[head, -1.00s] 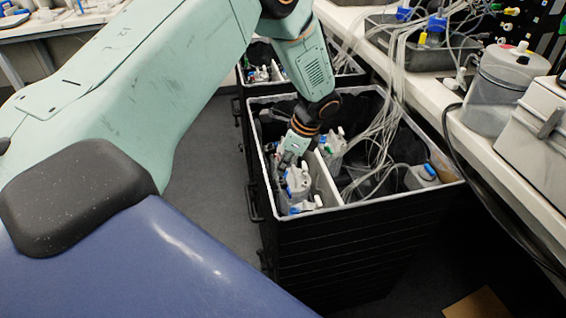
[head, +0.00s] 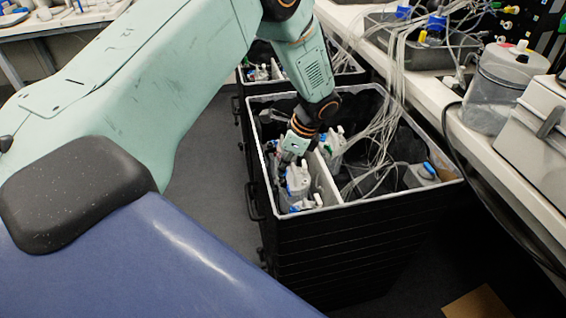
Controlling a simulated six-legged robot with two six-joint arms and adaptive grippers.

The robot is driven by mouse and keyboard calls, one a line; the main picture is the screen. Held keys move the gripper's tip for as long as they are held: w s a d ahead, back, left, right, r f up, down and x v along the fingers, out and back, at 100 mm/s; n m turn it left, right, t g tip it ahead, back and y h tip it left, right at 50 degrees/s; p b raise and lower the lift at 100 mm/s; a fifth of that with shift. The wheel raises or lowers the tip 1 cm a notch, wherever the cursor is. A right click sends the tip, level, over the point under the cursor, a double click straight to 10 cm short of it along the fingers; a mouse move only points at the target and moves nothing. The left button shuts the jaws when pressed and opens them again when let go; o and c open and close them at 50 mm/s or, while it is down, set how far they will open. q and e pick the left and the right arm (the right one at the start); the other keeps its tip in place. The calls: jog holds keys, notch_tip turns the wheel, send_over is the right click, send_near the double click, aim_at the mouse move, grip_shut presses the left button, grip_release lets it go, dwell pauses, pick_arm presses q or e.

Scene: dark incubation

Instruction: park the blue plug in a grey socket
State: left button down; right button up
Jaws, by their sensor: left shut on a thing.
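My left gripper (head: 288,158) reaches down into the left compartment of the black crate (head: 345,205), beside the clear bottles there. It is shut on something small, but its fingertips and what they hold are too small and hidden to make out. A bottle (head: 298,180) with blue and white fittings stands just in front of the gripper. Another bottle (head: 333,145) with white and green parts is behind it to the right. I cannot pick out the blue plug or a grey socket for certain. My right gripper is not in view.
Clear tubes (head: 385,110) hang from the bench (head: 505,150) into the crate's right compartment. A white divider (head: 326,178) splits the crate. A second black crate (head: 345,75) stands behind. A grey tray (head: 455,52) and a clear jar (head: 497,90) are on the bench. Floor at left is clear.

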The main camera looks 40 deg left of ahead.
pick_arm(q)
jog(key=shift+f, duration=0.65)
jog(key=c, duration=1.3)
grip_release()
jog(key=v, duration=1.2)
